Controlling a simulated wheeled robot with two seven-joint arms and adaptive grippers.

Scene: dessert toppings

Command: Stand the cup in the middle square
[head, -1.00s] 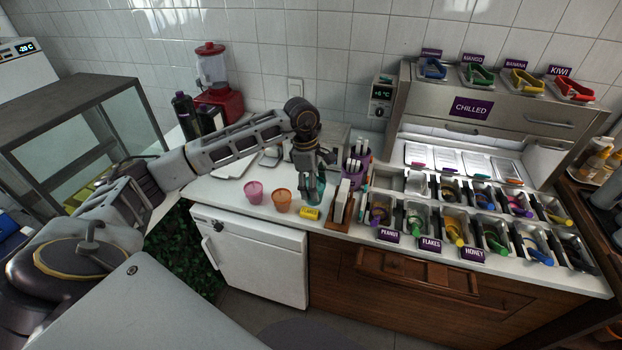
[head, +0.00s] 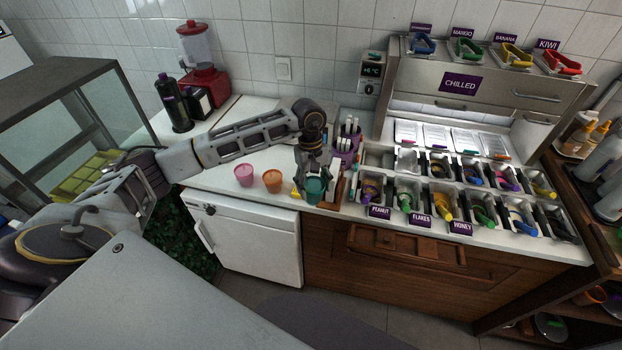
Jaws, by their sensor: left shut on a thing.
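A teal cup (head: 315,190) is in my left gripper (head: 314,178), which is shut on it near the counter's front edge. The gripper covers the cup's upper part, and I cannot tell whether the cup touches the counter. A pink cup (head: 244,175) and an orange cup (head: 272,181) stand upright on the counter to the left of it. I cannot make out a middle square in this view. My right gripper is not in view.
A small yellow thing (head: 296,193) lies just left of the teal cup. A wooden holder (head: 337,193) and a purple container (head: 346,146) are close on the right, then the topping trays (head: 437,215).

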